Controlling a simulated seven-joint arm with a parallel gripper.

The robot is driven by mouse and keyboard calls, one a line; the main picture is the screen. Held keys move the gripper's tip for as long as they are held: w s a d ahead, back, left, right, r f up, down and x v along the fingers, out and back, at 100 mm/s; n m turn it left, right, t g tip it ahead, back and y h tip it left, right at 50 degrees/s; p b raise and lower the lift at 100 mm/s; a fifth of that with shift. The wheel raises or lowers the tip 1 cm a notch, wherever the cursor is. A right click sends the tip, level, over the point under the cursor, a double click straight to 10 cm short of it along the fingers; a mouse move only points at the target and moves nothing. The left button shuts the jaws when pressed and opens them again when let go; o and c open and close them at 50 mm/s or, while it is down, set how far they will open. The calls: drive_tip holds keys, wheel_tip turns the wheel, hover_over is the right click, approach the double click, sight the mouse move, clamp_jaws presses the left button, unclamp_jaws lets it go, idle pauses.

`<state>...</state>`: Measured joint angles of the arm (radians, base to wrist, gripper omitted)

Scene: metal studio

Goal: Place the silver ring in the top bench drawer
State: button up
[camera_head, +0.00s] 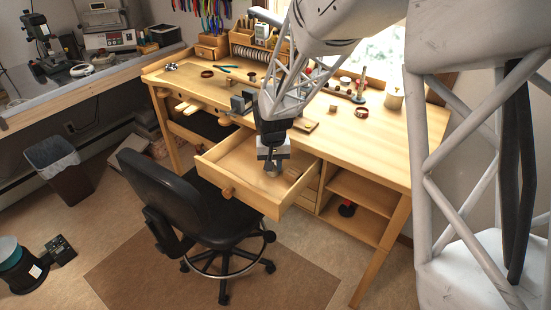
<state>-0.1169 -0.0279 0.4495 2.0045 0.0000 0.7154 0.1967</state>
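The top bench drawer (250,197) is pulled out from the wooden bench, its open inside facing up. My gripper (271,168) points straight down over the drawer, with its fingertips low inside or just above it. A small greyish shape shows at the fingertips, but it is too small to tell whether it is the silver ring or part of the fingers. I cannot tell whether the fingers are open or shut. I cannot pick out the silver ring for certain anywhere in view.
The wooden bench top (385,150) holds tools, a dark round band (361,112), a brown ring-shaped item (207,74) and a pale pot (394,98). A black chair (190,205) stands close to the drawer's front left. Open shelves (355,205) lie right of the drawer.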

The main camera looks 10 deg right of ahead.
drive_tip(key=shift+n, duration=0.5)
drive_tip(key=a, duration=0.1)
drive_tip(key=a+f, duration=0.1)
drive_tip(key=a, duration=0.3)
drive_tip(key=shift+w+a+f, duration=0.2)
drive_tip(key=shift+w+f, duration=0.05)
drive_tip(key=shift+w, duration=0.15)
hover_over(244, 156)
drive_tip(key=shift+f, duration=0.75)
drive_tip(key=shift+f, duration=1.75)
drive_tip(key=shift+f, duration=0.1)
drive_tip(key=o, duration=0.9)
wheel_tip(244, 156, up, 12)
